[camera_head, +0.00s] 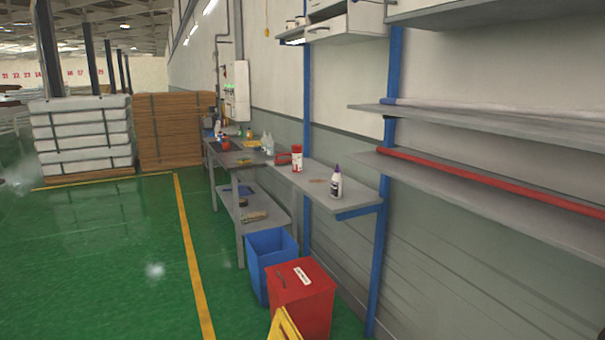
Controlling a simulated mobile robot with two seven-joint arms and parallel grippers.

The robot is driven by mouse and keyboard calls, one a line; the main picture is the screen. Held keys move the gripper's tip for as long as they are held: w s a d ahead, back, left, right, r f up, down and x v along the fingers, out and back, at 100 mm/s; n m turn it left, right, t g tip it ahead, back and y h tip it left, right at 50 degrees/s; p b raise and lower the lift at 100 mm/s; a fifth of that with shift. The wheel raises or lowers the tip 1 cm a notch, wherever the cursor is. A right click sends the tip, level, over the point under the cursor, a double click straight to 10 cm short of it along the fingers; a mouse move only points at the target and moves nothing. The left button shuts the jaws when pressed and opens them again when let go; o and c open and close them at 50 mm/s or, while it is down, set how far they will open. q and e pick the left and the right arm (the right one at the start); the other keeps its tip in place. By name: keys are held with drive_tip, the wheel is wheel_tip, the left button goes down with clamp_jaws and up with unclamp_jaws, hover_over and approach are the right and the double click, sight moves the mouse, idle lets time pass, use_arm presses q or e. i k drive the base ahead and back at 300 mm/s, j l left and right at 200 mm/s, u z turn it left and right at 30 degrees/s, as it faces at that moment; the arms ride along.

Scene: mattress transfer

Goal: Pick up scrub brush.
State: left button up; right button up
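A tan, brush-like object (253,217), possibly the scrub brush, lies on the lower shelf of the grey workbench (226,160) along the right wall. It is too small to identify for sure. A small yellowish item (243,162) lies on the bench top, and a flat brown item (317,181) lies on the wall shelf (340,200); I cannot tell what either is. Neither of my grippers is in view.
A blue bin (268,255), a red bin (303,297) and a yellow object (284,326) stand below the wall shelf. Bottles (336,183) stand on the shelf and bench. Stacked mattresses (82,135) are at the back left. The green floor (100,250) is largely clear.

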sight(282, 161)
drive_tip(key=i+j+u, duration=0.65)
drive_tip(key=j+u, duration=0.15)
drive_tip(key=i+j+u, duration=0.25)
drive_tip(key=u, duration=0.15)
drive_tip(key=i+j+u, duration=0.1)
drive_tip(key=i, duration=0.5)
drive_tip(key=i+j+u, duration=0.1)
drive_tip(key=i, duration=0.55)
drive_tip(key=i+z, duration=0.35)
drive_tip(key=i, duration=0.2)
drive_tip(key=i+j+z, duration=0.1)
drive_tip(key=i+z, duration=0.3)
drive_tip(key=i, duration=0.15)
drive_tip(key=i+z, duration=0.35)
drive_tip(key=i, duration=0.2)
drive_tip(key=i+j+z, duration=0.1)
drive_tip(key=i+z, duration=0.3)
drive_tip(key=i, duration=0.15)
drive_tip(key=i+z, duration=0.25)
drive_tip(key=z, duration=0.15)
drive_tip(key=i+z, duration=0.35)
drive_tip(key=i+j+z, duration=0.1)
drive_tip(key=z, duration=0.3)
drive_tip(key=i+z, duration=0.2)
drive_tip(key=z, duration=0.2)
drive_tip(key=i+j+z, duration=0.15)
drive_tip(key=z, duration=0.2)
drive_tip(key=i+j+z, duration=0.15)
drive_tip(key=i+z, duration=0.25)
drive_tip(key=k, duration=0.1)
